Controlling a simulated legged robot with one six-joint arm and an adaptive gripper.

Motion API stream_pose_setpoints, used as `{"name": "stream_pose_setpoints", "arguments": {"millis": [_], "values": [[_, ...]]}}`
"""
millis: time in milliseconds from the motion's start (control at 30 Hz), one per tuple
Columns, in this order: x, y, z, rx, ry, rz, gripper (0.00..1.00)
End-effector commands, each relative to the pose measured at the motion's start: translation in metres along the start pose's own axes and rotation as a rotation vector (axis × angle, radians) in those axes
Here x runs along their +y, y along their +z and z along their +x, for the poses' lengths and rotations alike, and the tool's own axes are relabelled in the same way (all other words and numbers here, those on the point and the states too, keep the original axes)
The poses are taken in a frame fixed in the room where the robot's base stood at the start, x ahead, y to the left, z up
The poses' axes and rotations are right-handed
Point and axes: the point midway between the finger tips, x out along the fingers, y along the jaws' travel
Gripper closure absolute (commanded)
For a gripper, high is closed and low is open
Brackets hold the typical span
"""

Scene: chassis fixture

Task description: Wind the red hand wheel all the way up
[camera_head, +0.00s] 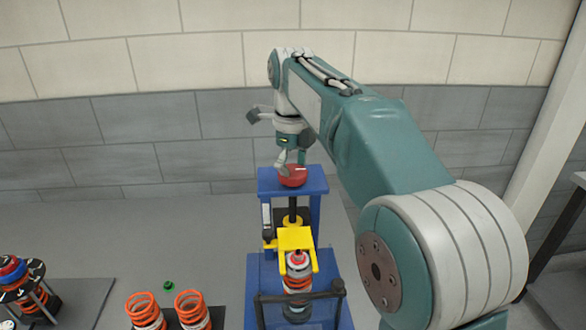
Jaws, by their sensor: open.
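The red hand wheel (293,177) sits on top of the blue press frame (265,188), above a dark vertical screw. My gripper (291,167) points down from my arm right over the wheel. Its fingers are open and reach down to the wheel's top; whether they touch it I cannot tell. Below the wheel, the yellow press plate (296,238) is over a shock absorber (297,282) with an orange spring, standing in the frame. My gripper's fingers hide part of the wheel.
Two orange springs (143,306) (191,306) stand on a dark mat at the lower left, with a small green part (168,286) behind them. A strut assembly (22,285) is at the far left. A dark bar (300,297) crosses the frame's front. A bench (562,290) stands at the right.

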Motion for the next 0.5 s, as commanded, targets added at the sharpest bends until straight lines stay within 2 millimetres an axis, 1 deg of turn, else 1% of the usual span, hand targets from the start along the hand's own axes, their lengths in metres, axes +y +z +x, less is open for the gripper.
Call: {"name": "stream_pose_setpoints", "arguments": {"millis": [133,367,500], "values": [[-0.0002,0.0004,0.0011,0.001,0.001,0.149,0.03],[-0.0003,0.0003,0.0011,0.001,0.001,0.26,0.03],[-0.0003,0.0002,0.0012,0.001,0.0,0.419,0.03]]}}
